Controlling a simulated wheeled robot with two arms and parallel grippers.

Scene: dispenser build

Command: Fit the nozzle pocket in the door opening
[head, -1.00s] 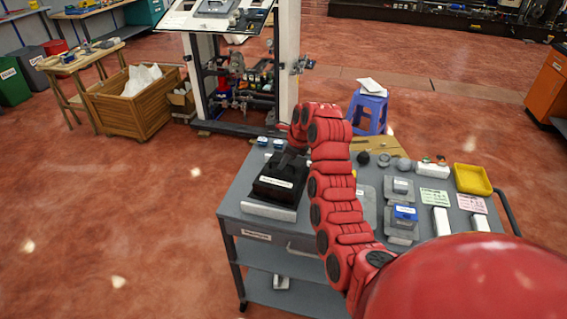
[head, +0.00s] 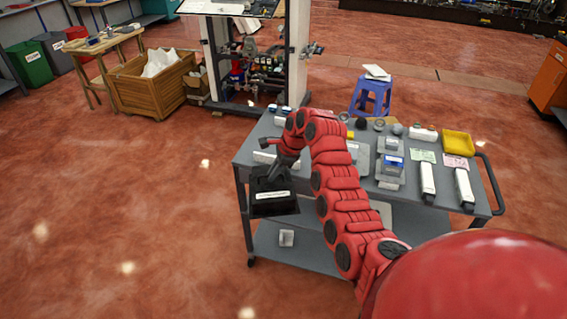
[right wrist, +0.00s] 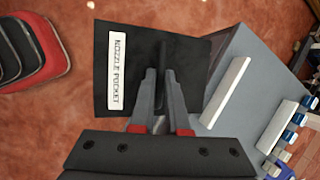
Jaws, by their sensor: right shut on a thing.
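The nozzle pocket (head: 273,203) is a black box with a white label. My right gripper (head: 280,168) is shut on its raised middle and holds it at the front left edge of the grey cart. In the right wrist view the pocket (right wrist: 185,70) shows its label, "NOZZLE POCKET", and the fingers (right wrist: 160,85) close on its black ridge. A white-posted machine frame (head: 298,50) stands behind the cart, with a pale panel (head: 222,7) cut off at the top. I cannot make out the door opening. My left gripper is not in view.
The grey cart (head: 240,158) carries a pale block (head: 263,157), a yellow tray (head: 457,142) and several small parts. A blue stool (head: 371,97) stands behind it. A wooden crate (head: 125,88) is at the back left. The red floor left of the cart is clear.

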